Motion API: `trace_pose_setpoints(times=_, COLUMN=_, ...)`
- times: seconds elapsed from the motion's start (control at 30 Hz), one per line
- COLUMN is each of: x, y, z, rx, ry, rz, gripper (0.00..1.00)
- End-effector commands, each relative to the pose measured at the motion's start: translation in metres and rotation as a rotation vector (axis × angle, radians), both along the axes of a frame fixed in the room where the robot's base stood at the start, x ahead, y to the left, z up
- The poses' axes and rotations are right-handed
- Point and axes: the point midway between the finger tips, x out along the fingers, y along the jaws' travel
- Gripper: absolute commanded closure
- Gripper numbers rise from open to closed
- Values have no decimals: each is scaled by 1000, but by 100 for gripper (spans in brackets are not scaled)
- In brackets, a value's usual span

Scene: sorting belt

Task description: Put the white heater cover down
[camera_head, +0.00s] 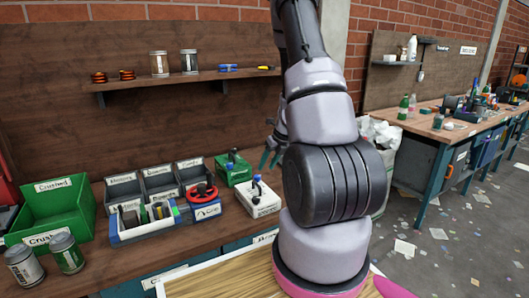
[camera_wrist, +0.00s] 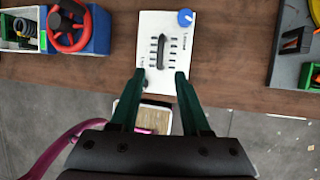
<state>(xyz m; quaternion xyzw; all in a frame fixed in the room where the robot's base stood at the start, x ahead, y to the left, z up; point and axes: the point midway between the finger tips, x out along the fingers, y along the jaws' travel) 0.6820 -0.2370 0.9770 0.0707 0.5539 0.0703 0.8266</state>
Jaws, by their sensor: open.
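The white heater cover (camera_head: 257,201) sits on the wooden bench near its front edge, with a dark handle and a blue knob on top. In the wrist view the cover (camera_wrist: 149,29) lies flat on the bench, with rows of dark slots beside the handle. My gripper (camera_wrist: 160,74) is open and empty. Its two green fingertips are apart, over the near end of the cover in the wrist view; I cannot tell how high above it. In the head view the gripper (camera_head: 270,158) shows partly behind my arm, above and behind the cover.
A green box (camera_head: 233,168) stands behind the cover. A red wheel (camera_head: 201,192) and grey bins (camera_head: 159,182) are to its left. Farther left are a green crate (camera_head: 52,208) and two cans (camera_head: 67,252). The wrist view shows bare bench on both sides of the cover.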

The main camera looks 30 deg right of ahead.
Motion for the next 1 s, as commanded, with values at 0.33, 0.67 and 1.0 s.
trace_pose_setpoints(times=0.33, x=9, y=48, z=87, rx=-92, ry=-169, rz=380, gripper=53)
trace_pose_setpoints(times=0.67, x=-51, y=145, z=243, rx=-459, ry=-502, rz=1269, gripper=53)
trace_pose_setpoints(times=1.0, x=-163, y=184, z=330, rx=-1028, ry=-638, rz=2074, gripper=53)
